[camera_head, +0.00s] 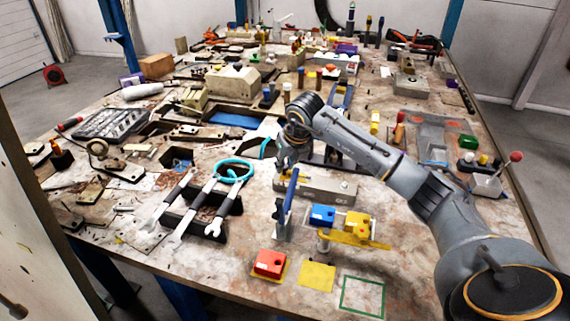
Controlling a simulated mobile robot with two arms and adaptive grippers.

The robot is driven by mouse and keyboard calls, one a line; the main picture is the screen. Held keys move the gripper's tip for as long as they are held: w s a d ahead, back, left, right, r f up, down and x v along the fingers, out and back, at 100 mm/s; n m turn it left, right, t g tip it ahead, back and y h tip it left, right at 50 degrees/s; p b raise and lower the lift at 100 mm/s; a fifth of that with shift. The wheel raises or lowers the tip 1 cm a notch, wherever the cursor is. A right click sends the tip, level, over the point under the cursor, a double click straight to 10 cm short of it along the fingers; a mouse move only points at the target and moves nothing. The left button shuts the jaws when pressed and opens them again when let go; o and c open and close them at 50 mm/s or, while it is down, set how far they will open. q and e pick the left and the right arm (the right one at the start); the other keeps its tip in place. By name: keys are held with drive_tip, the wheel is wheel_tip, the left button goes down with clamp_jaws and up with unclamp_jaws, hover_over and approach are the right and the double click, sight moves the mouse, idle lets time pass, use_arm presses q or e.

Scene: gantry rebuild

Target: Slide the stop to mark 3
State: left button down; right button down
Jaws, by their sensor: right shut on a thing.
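My right arm reaches in from the right, and my right gripper (283,164) points down at the left end of a low grey bar (325,190). It is shut on a small part there, which looks like the stop but is mostly hidden by the fingers. No marks or numbers on the bar can be read at this size. My left gripper is not in view.
Just in front stand a blue upright piece (288,203) and a yellow fixture (352,236) with a blue block (322,215). A red block (269,262) lies nearer the front edge. Wrenches (174,238) lie at left on a dark rack. The bench is crowded further back.

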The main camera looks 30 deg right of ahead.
drive_tip(key=c, duration=1.2)
unclamp_jaws()
drive_tip(key=shift+o, duration=0.2)
drive_tip(key=v, duration=1.2)
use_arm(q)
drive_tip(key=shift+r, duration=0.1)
use_arm(e)
drive_tip(key=shift+r, duration=0.1)
